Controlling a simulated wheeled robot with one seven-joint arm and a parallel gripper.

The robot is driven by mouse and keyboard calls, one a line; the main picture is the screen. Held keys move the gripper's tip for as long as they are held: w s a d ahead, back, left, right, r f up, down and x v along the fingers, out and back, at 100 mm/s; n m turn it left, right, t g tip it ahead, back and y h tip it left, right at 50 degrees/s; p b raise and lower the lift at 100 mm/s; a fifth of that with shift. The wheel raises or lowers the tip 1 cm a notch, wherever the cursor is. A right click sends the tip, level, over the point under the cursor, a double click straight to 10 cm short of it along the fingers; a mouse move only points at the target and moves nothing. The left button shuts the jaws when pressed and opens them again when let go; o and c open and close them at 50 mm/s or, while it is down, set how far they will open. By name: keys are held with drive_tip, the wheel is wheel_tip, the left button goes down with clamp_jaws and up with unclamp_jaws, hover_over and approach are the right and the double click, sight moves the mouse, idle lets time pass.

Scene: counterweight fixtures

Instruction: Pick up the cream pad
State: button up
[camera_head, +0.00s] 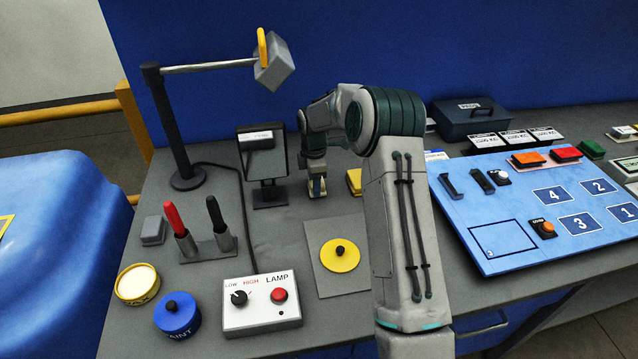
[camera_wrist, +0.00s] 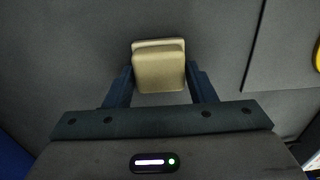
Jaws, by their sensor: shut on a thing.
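The cream pad (camera_wrist: 159,70) is a small block with rounded corners, between the two dark fingers of my gripper (camera_wrist: 160,88) in the wrist view. The fingers are shut on its left and right sides. In the head view the cream pad (camera_head: 317,188) is small and partly covered by my gripper (camera_head: 317,178), which points down at the grey bench just right of the dark framed stand. I cannot tell whether the pad touches the bench or is slightly above it.
The dark stand (camera_head: 263,165) is close on the left. In front are a plate with a yellow disc (camera_head: 340,255) and the lamp box (camera_head: 261,304). The blue board (camera_head: 480,215) lies right.

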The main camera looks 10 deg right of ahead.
drive_tip(key=r, duration=0.2)
drive_tip(key=d+r+b, duration=0.1)
drive_tip(key=r, duration=0.1)
drive_tip(key=shift+s+r+b, duration=0.2)
drive_tip(key=shift+b, duration=0.1)
drive_tip(key=s+d+r+b, duration=0.2)
drive_tip(key=s+d+r, duration=0.3)
drive_tip(key=d, duration=0.4)
drive_tip(key=shift+s+r, duration=0.2)
drive_tip(key=shift+r, duration=0.55)
drive_tip(key=shift+o, duration=1)
drive_tip(key=shift+c, duration=0.5)
